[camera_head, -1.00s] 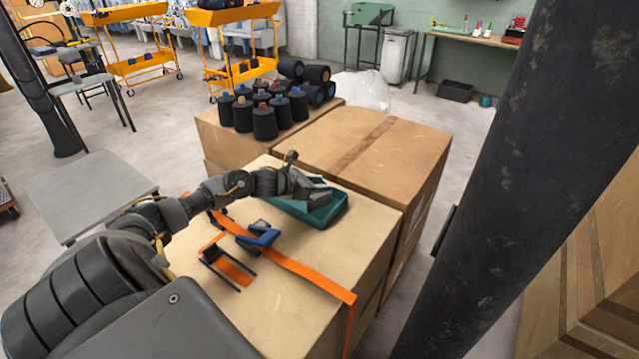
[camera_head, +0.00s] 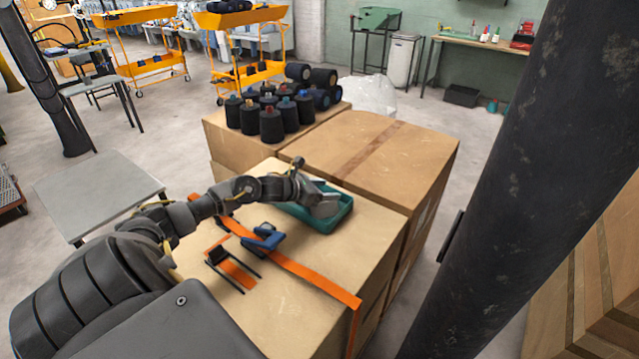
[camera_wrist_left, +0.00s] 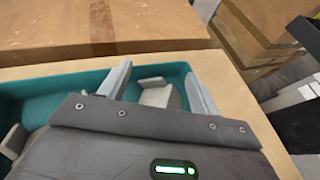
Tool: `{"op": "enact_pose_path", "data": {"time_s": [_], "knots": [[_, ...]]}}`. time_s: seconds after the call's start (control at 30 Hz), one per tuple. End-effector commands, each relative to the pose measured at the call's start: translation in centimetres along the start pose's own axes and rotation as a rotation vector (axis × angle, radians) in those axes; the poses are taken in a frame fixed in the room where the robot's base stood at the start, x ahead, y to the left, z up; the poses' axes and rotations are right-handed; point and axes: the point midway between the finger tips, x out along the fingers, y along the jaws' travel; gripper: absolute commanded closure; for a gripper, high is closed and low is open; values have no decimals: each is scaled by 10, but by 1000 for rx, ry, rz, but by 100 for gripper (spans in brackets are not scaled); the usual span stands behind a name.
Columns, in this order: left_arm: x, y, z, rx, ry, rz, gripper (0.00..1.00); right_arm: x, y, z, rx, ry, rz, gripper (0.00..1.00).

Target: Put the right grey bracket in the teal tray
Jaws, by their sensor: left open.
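The teal tray (camera_head: 338,222) sits on a cardboard box near its far right corner. My left gripper (camera_head: 326,210) is over the tray, pointing down toward it. In the left wrist view its two pale fingers (camera_wrist_left: 160,90) are spread apart. A grey bracket (camera_wrist_left: 158,97) shows between them, within the tray outline; whether it rests on the tray floor I cannot tell. Another grey bracket (camera_wrist_left: 14,141) is at the left of the tray (camera_wrist_left: 68,84), partly hidden by the gripper body. In the head view the gripper hides most of the tray's inside. My right gripper is not seen.
An orange strap (camera_head: 315,280) crosses the box top. A blue clamp-like tool (camera_head: 263,239) lies on it, beside a black and orange piece (camera_head: 235,270). Black thread cones (camera_head: 270,125) stand on the box behind. A large dark post (camera_head: 500,190) rises at the right.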

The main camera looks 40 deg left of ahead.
Motion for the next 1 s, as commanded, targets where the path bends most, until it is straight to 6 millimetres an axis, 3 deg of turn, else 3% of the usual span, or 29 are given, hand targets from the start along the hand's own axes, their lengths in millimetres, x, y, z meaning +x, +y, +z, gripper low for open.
{"op": "enact_pose_path", "data": {"time_s": [0.17, 0.6, 1.0], "knots": [[-15, 1, -1, 2, 4, 2, 37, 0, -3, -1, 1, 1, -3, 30], [-88, 0, -1, 2, 7, -1, 37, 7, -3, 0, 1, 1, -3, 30], [-118, 1, 2, -2, 2, 1, 37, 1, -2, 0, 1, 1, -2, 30]]}}
